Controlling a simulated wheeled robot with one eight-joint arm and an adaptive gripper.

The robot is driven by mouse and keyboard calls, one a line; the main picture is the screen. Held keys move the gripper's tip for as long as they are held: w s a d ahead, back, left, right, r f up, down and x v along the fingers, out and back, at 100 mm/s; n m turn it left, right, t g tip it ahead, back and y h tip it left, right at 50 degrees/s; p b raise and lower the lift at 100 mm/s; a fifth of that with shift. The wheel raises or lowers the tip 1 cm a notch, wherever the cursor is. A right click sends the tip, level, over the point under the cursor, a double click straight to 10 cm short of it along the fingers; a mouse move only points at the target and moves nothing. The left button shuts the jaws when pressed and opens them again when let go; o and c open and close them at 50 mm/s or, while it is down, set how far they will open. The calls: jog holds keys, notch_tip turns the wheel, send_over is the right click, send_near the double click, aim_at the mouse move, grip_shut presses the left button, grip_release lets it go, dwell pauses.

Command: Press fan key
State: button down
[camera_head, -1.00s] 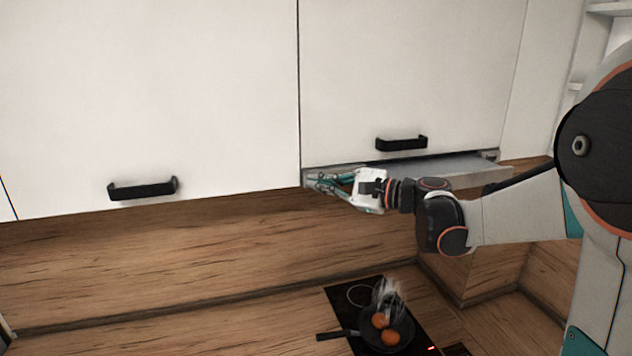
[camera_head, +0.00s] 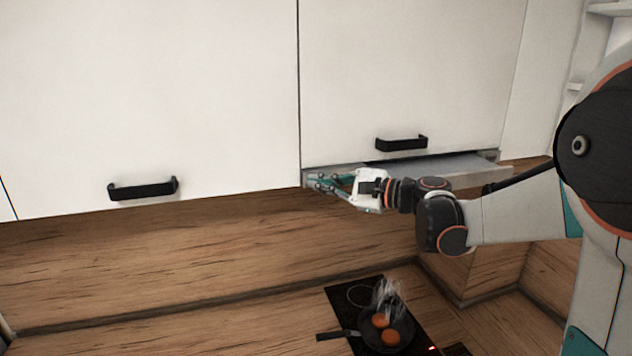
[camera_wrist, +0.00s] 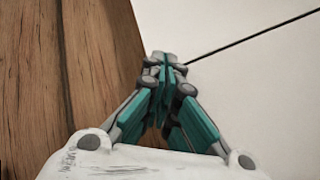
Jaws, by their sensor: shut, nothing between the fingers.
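The range hood (camera_head: 465,168) is a grey slab under the right upper cabinet. Its left front corner is behind my gripper, and I cannot make out the fan key there. My gripper (camera_head: 316,182) is at that left end of the hood, with its fingertips at or very close to the front edge; contact cannot be told. In the wrist view my gripper (camera_wrist: 163,66) has its teal fingers closed together with nothing between them. The fingers hide whatever lies straight ahead of their tips.
White upper cabinets with black handles (camera_head: 143,189) (camera_head: 402,143) are above. Below, a pan (camera_head: 397,333) with round orange-brown food steams on the black hob (camera_head: 342,296). The wooden splashback (camera_head: 200,265) is bare. Open space lies left of my gripper, below the cabinets.

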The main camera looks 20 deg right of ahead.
jog(key=shift+w, duration=0.1)
jog(key=shift+w, duration=0.45)
dwell(0.4)
jog(key=shift+s, duration=0.6)
jog(key=s, duration=0.6)
dwell(0.5)
jog(key=shift+d, duration=0.15)
